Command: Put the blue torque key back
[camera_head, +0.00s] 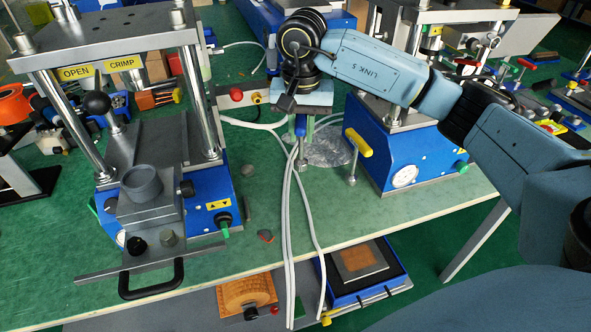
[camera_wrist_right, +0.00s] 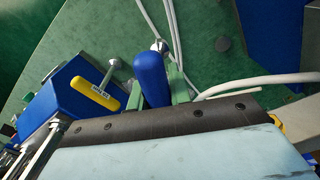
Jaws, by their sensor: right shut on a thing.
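The blue torque key (camera_head: 300,125) is in my right gripper (camera_head: 305,138), over the middle of the green bench between the two presses. In the right wrist view its rounded blue handle (camera_wrist_right: 150,78) sits between the green fingers of my right gripper (camera_wrist_right: 165,88), which are shut on it. A metal end shows beyond the handle there. In the head view the lower part of the key is mostly hidden, and I cannot tell whether it touches anything below. My left gripper is not in view.
A yellow T-handled key (camera_head: 358,142) stands beside the right blue press (camera_head: 393,150). The left press (camera_head: 150,160) has a grey cup and a black front handle. White hoses (camera_head: 287,200) hang over the bench's front edge. A shiny round patch (camera_head: 326,149) lies beneath my gripper.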

